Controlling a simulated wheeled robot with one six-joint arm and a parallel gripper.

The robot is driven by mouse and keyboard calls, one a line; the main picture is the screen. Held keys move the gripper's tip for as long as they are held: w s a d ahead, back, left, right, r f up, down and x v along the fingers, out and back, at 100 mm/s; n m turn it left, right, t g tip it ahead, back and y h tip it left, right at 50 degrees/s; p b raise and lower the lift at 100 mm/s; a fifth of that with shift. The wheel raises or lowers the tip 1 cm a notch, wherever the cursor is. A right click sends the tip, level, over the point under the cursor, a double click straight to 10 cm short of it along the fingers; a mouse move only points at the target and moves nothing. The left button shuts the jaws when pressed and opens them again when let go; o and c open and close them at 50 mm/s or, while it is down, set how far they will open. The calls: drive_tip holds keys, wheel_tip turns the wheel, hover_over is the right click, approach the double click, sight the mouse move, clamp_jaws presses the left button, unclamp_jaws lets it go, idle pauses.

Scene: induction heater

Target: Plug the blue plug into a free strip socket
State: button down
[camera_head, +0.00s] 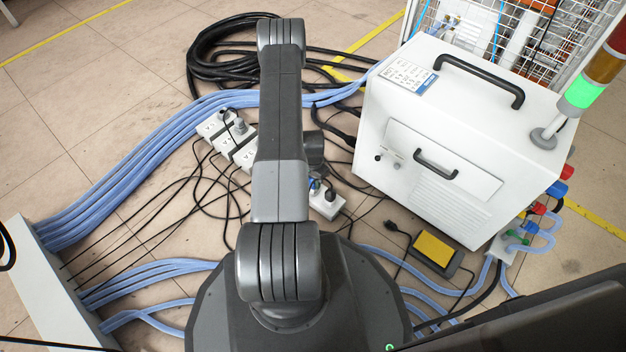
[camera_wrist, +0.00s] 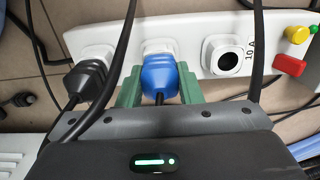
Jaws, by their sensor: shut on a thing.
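The blue plug (camera_wrist: 160,76) is between the green fingers of my gripper (camera_wrist: 158,88), which is shut on it. The plug's front meets the middle socket of the white power strip (camera_wrist: 195,20) in the wrist view. I cannot tell whether it is fully seated. A free round socket (camera_wrist: 224,56) marked 10 A is to its right. A black plug (camera_wrist: 86,80) sits at the socket to the left. In the head view, a small part of the blue plug (camera_head: 314,184) shows beside the strip (camera_head: 328,204); my arm hides most of the gripper.
Red (camera_wrist: 290,65) and yellow (camera_wrist: 297,33) controls are at the strip's right end. Black cables cross close around my gripper. In the head view, more white strip sockets (camera_head: 226,140), blue hoses (camera_head: 150,150) and a white heater cabinet (camera_head: 450,140) surround the arm.

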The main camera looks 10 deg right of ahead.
drive_tip(key=shift+f, duration=0.15)
drive_tip(key=c, duration=0.9)
unclamp_jaws()
wheel_tip(320, 180, up, 14)
drive_tip(key=p, duration=0.5)
drive_tip(key=shift+f, duration=0.1)
wheel_tip(320, 180, down, 14)
drive_tip(key=b, duration=0.5)
drive_tip(key=shift+r, duration=0.35)
